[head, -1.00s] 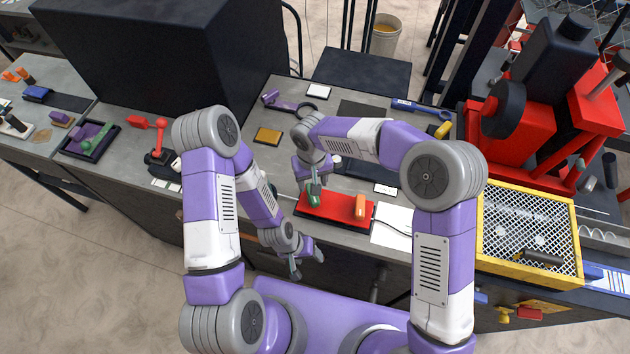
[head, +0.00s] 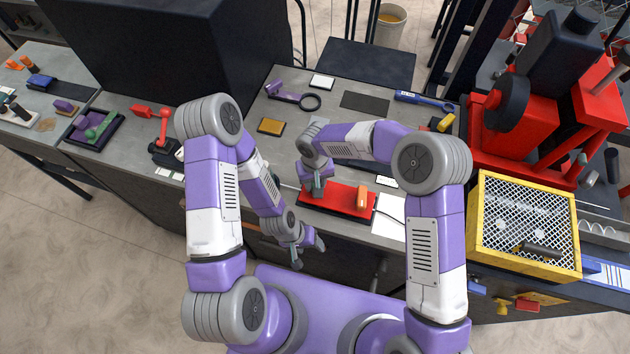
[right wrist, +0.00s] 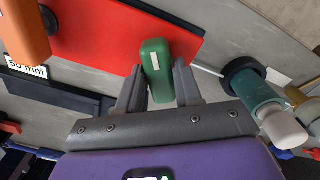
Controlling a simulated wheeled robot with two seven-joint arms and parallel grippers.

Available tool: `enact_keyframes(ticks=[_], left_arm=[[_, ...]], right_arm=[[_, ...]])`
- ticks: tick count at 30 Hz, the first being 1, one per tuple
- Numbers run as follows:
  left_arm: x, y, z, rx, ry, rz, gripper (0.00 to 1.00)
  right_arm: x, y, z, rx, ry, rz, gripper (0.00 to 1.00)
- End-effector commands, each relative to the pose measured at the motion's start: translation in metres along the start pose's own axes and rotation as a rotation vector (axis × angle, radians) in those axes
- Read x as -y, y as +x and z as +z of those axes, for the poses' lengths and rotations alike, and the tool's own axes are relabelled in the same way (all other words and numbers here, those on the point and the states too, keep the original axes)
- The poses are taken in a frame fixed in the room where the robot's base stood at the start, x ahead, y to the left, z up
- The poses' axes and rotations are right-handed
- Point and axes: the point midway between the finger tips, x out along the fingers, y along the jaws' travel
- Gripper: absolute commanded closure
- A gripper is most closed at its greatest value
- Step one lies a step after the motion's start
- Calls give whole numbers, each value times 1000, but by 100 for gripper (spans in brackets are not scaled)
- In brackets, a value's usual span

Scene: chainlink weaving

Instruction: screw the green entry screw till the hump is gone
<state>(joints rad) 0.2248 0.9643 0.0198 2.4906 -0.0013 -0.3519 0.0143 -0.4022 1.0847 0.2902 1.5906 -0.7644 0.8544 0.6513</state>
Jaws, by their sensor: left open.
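The green entry screw (right wrist: 157,65) shows in the right wrist view as a green block with a pale label. It stands at the edge of the red plate (right wrist: 110,30), which also shows in the head view (head: 340,199). My right gripper (right wrist: 159,80) has one finger on each side of the green screw, very close to it; whether they press on it I cannot tell. In the head view this gripper (head: 318,188) hides most of the screw. My left gripper (head: 308,254) is open and empty, off the bench's front edge. I cannot make out a hump.
An orange block (head: 362,197) stands on the red plate's right part. A teal cylinder with a black collar (right wrist: 262,100) lies right of the screw in the wrist view. A yellow mesh-topped box (head: 477,222) and a red machine (head: 515,130) stand at right.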

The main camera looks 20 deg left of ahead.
Motion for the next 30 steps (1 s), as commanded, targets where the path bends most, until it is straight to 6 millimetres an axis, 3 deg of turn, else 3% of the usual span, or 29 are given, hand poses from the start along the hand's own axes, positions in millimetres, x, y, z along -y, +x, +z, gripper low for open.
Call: enact_keyframes(ticks=[7, 21, 30], left_arm=[[2, 6, 0, 0, 0, 0, 38], [22, 58, -2, 0, 0, 0, 38], [23, 62, -3, 0, 0, 0, 38]], right_arm=[[0, 1, 0, -1, 22, 2, 97], [0, 5, 0, 0, 393, 2, 100], [0, 3, 2, 7, 472, 1, 100]])
